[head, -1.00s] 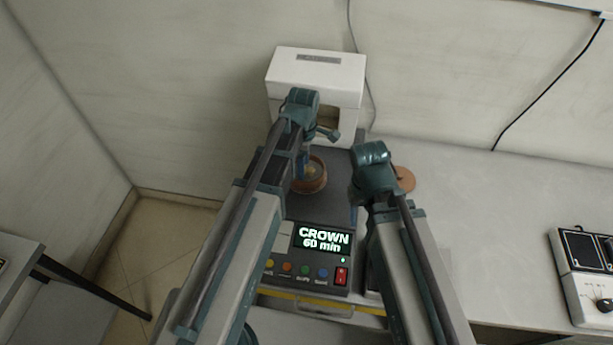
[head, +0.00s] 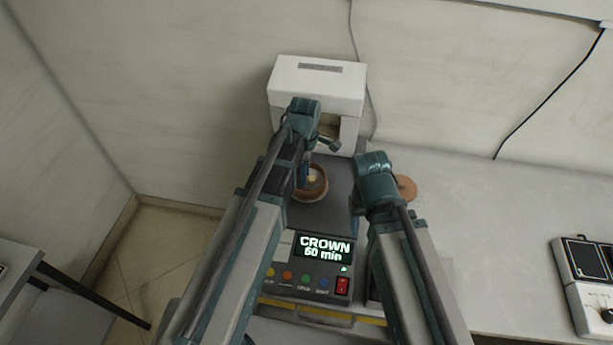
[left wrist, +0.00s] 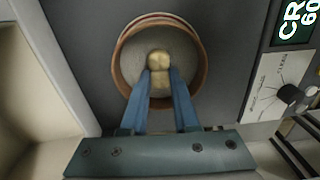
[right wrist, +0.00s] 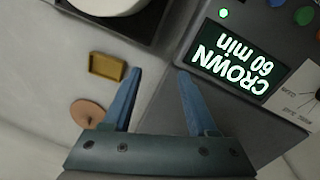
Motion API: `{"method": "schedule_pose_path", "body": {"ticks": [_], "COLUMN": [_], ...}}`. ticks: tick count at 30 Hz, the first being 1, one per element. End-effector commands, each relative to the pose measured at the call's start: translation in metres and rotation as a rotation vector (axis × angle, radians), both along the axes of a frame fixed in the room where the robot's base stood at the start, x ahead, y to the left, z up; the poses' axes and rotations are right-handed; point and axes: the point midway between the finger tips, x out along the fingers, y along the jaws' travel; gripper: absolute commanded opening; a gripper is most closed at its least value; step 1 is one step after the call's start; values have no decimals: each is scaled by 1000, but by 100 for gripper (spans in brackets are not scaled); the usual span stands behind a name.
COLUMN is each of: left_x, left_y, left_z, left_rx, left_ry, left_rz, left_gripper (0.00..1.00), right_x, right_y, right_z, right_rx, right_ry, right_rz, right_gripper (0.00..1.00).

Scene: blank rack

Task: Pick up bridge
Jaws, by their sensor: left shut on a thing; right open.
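The bridge (left wrist: 158,62) is a small tan-gold lumpy piece. It shows in the left wrist view over a round dish (left wrist: 124,76) with a brown rim and grey inside. My left gripper (left wrist: 158,74) is shut on the bridge, with its blue fingertips on either side. I cannot tell whether the bridge touches the dish floor. In the head view the dish (head: 323,188) sits on the dark top of the machine, partly behind my left arm. My right gripper (right wrist: 160,74) is open and empty, beside the machine's display panel.
A white box-shaped unit (head: 318,85) with an opening stands behind the dish. The display (head: 324,247) reads CROWN 60 min. Right of the machine lie a terracotta disc (right wrist: 87,111) and a small yellow tray (right wrist: 106,67).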

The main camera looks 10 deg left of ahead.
Motion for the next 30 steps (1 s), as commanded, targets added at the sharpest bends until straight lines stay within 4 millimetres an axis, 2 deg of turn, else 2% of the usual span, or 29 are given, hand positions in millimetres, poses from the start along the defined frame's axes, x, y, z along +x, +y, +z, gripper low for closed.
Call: {"method": "schedule_pose_path", "body": {"ticks": [8, 14, 24, 30], "left_x": [0, 0, 0, 0], "left_y": [0, 0, 0, 0], "left_z": [13, 37, 89, 101], "left_rx": [0, 0, 0, 0], "left_ry": [0, 0, 0, 0], "left_rz": [0, 0, 0, 0], "left_gripper": [0, 0, 0, 0], "right_x": [0, 0, 0, 0], "right_y": [0, 0, 0, 0], "right_z": [13, 37, 89, 101], "right_rx": [0, 0, 0, 0], "right_ry": [0, 0, 0, 0], "right_rz": [0, 0, 1, 2], "right_gripper": [58, 58, 58, 58]}}
